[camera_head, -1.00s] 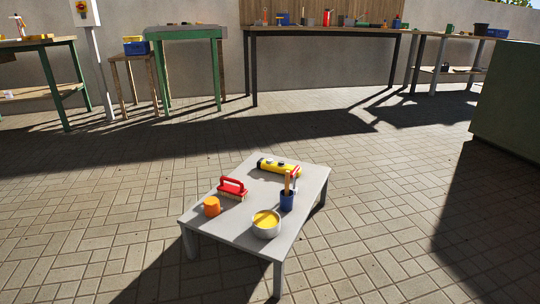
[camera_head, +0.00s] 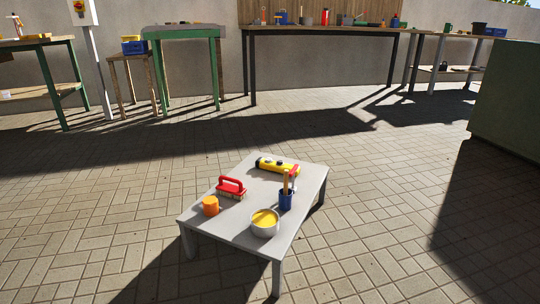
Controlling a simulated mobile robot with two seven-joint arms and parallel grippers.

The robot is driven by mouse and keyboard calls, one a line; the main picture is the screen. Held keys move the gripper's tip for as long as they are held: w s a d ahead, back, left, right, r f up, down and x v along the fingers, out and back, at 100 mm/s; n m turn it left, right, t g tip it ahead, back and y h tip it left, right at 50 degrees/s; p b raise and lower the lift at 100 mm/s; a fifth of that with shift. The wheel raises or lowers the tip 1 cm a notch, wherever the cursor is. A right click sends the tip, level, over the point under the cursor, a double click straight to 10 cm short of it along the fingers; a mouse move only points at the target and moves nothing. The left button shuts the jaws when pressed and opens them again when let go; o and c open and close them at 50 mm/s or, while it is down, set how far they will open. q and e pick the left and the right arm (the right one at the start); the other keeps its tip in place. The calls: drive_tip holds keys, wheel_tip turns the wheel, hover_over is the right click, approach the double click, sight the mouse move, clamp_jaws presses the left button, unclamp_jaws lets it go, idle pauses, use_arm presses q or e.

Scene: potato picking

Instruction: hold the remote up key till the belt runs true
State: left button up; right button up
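A yellow object with black ends and dark knobs on top, which looks like the remote (camera_head: 278,166), lies at the far edge of a low grey table (camera_head: 225,229). It is too small for me to tell its up key. I cannot make out a belt in this view. Neither of my grippers is in view.
The low table also holds a red-handled brush (camera_head: 231,187), an orange cup (camera_head: 210,205), a bowl of yellow stuff (camera_head: 265,223) and a blue cup with tools (camera_head: 286,200). Workbenches (camera_head: 320,31) line the back wall. A green block (camera_head: 508,105) stands right. Paving around the table is clear.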

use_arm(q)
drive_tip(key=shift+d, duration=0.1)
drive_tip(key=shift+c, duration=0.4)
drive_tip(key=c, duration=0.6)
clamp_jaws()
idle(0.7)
